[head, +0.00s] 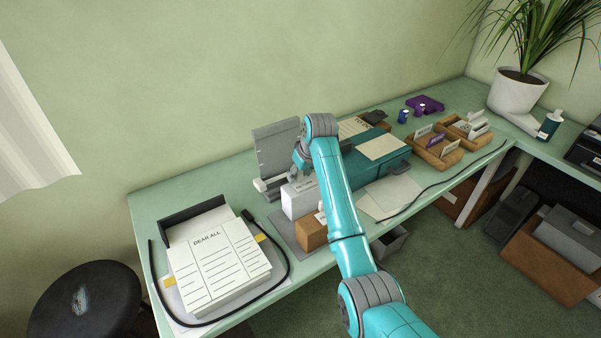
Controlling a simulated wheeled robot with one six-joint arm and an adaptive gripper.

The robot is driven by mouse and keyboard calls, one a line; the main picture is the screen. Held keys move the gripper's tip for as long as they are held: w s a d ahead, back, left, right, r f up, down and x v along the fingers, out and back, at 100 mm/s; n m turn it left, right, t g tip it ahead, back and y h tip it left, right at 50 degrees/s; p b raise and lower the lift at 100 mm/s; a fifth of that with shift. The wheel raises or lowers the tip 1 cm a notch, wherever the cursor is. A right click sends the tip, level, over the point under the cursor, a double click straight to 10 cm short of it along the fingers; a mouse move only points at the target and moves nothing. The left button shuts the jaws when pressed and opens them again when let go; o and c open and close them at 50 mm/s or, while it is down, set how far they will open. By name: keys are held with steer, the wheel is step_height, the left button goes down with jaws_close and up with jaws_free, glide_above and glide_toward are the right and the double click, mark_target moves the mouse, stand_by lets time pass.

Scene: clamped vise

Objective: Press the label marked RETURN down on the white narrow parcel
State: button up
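The white narrow parcel (295,205) stands upright on a grey mat (285,232) on the green desk, left of my arm. A pale label with small dark marks (304,184) shows at the top of the parcel; its wording is too small to read. My gripper (297,174) points down just above the parcel's top. Its fingers are small and partly hidden by my wrist, so I cannot tell whether they are open or touch the label. A brown parcel (311,234) stands in front, with a whitish piece (321,217) near its top, partly behind my arm.
A grey upright panel (276,145) stands behind the white parcel. A paper stack marked DEAR ALL (220,262) and a black cable (279,243) lie left. A teal box (376,164), loose papers (393,196) and wooden organizers (437,153) stand right of my arm.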

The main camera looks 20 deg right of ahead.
jaws_close()
stand_by(0.7)
steer(key=shift+o, duration=0.6)
jaws_free()
